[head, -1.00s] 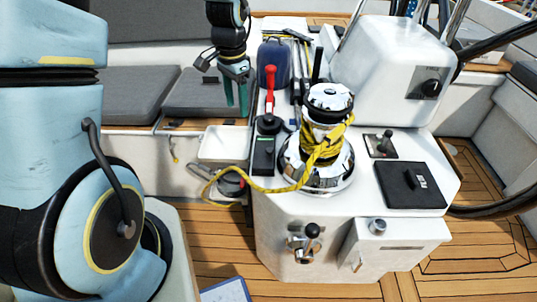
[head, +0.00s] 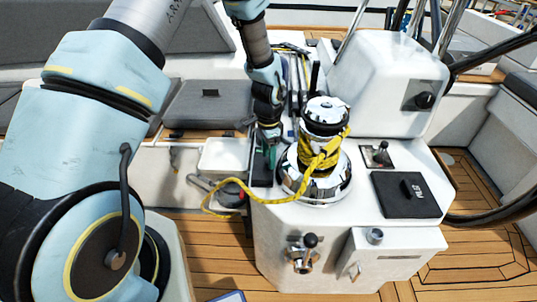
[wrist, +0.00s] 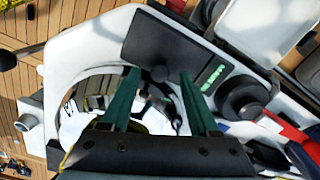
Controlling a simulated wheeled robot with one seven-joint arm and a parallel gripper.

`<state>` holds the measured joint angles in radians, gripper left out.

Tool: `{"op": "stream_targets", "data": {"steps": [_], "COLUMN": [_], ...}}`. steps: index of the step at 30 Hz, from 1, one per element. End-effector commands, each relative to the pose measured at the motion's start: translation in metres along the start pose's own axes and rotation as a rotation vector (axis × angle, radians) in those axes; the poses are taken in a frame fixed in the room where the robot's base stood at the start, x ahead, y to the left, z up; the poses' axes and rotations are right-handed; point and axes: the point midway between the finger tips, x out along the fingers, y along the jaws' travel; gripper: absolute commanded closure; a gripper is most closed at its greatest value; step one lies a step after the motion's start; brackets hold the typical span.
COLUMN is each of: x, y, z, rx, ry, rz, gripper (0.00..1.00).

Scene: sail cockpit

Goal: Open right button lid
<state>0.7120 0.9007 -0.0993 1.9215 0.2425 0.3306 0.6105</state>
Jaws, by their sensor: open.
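A black panel (wrist: 145,35) with a green label (wrist: 212,77) lies on the white console, left of the chrome winch in the head view. A small dark rounded piece (wrist: 160,73) sits at its near edge in the wrist view. I cannot clearly tell whether it is the button lid. My gripper (wrist: 160,73) is open, its green fingertips spread on either side of that piece, with nothing held. I cannot tell whether they touch the panel. In the head view my gripper (head: 269,153) points down over the panel (head: 262,174) and partly hides it.
The chrome winch (head: 326,118) with yellow rope (head: 318,163) stands close to the right of my gripper. A red handle (wrist: 294,140) and black knob (wrist: 243,98) are beside the panel. A white tray (head: 225,154) is at left. A black square cover (head: 405,207) lies farther right.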

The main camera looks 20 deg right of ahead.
Motion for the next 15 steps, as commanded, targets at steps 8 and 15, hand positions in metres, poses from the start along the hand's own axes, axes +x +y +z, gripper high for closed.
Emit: {"op": "stream_targets", "data": {"steps": [8, 15], "x": [0.0075, 0.0073], "y": [0.0003, 0.0003], "z": [-0.0001, 0.0000], "rx": [0.000, 0.000], "ry": [0.000, 0.000], "rz": [0.000, 0.000], "gripper": [0.39, 0.51]}}
